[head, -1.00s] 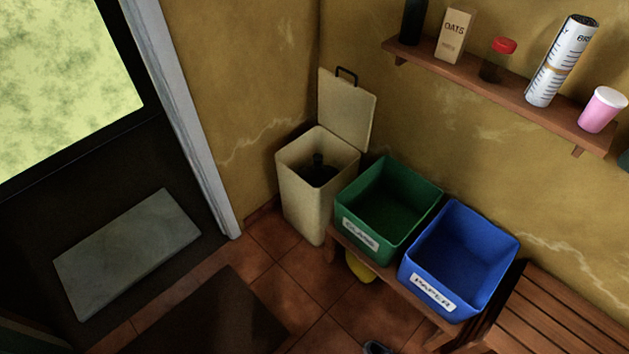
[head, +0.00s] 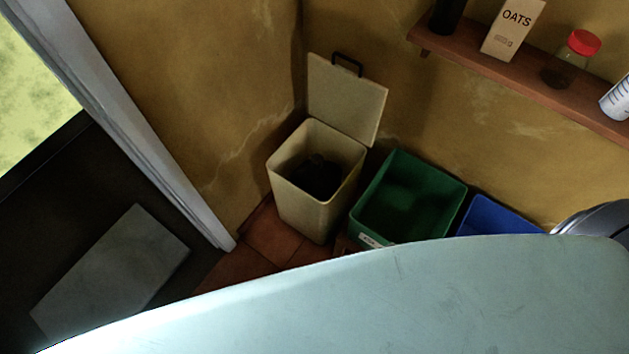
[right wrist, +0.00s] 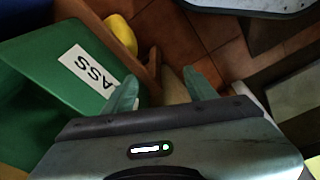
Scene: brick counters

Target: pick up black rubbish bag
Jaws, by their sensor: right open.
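The black rubbish bag (head: 318,178) sits down inside a cream bin (head: 322,217), dark and hard to make out in its shadow. The bin's lid (head: 345,98) stands open against the wall. My right gripper (right wrist: 163,90) shows in the right wrist view, its two pale green fingers apart. It is beside the green box (right wrist: 60,105). A cream surface shows between and behind the fingers, but I cannot tell for sure what it is. The bag is not visible in the right wrist view. My left gripper is not in view.
A shelf (head: 520,82) holds oats and a red-lidded jar. A grey mat (head: 115,270) lies at left. A yellow object (right wrist: 121,35) is near the bench.

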